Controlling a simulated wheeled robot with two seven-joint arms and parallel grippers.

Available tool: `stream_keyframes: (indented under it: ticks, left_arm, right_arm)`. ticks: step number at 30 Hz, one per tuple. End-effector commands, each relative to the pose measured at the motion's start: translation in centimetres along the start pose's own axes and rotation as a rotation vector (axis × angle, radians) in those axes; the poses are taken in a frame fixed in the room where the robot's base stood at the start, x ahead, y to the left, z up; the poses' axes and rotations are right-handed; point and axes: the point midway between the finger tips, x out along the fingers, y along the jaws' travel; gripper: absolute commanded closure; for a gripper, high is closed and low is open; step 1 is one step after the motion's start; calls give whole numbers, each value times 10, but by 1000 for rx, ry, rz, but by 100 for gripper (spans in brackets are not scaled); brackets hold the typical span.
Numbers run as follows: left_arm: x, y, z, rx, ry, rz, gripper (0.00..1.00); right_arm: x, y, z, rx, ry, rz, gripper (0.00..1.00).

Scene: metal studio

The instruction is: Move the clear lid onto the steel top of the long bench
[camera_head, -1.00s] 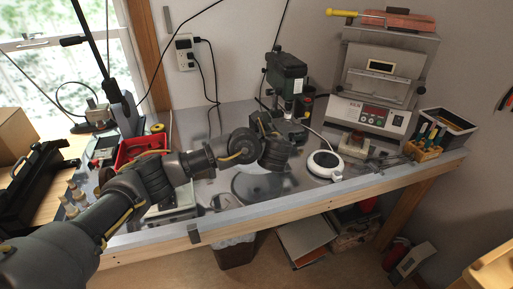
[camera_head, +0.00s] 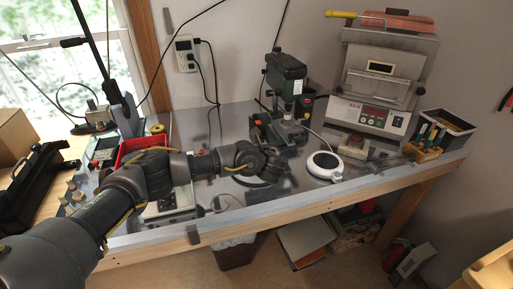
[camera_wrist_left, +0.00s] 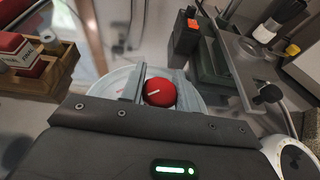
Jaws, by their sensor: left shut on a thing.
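The clear lid (camera_wrist_left: 104,84) shows in the left wrist view as a pale, see-through disc with a red round knob (camera_wrist_left: 159,92) at its middle. My left gripper (camera_wrist_left: 158,88) is shut on the knob, with one finger on each side. In the head view my left gripper (camera_head: 270,163) is over the middle of the long bench's steel top (camera_head: 305,190), in front of the drill press. The lid is mostly hidden by the arm there, and I cannot tell whether it touches the steel. My right gripper is not in view.
The green drill press (camera_head: 287,75) stands just behind the gripper. A white round device (camera_head: 325,165) sits to the right, with a grey oven-like unit (camera_head: 385,85) behind it. A red bin (camera_head: 135,150) is at the left. Bare steel lies along the front edge.

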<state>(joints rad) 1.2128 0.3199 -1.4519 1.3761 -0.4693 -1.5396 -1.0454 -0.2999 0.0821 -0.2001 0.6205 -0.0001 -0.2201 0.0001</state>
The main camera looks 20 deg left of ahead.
Motion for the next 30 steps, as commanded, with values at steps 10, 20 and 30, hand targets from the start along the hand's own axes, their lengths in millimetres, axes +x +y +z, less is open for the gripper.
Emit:
stream_keyframes:
  ticks: [10,20,30]
  left_arm:
    - [1,0,-2,0,0,0,47]
    - [-4,-1,0,0,2,-2,47]
    - [-70,-2,-2,-2,4,-6,47]
  right_arm:
    - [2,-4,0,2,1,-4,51]
    - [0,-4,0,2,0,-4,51]
    - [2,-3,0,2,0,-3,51]
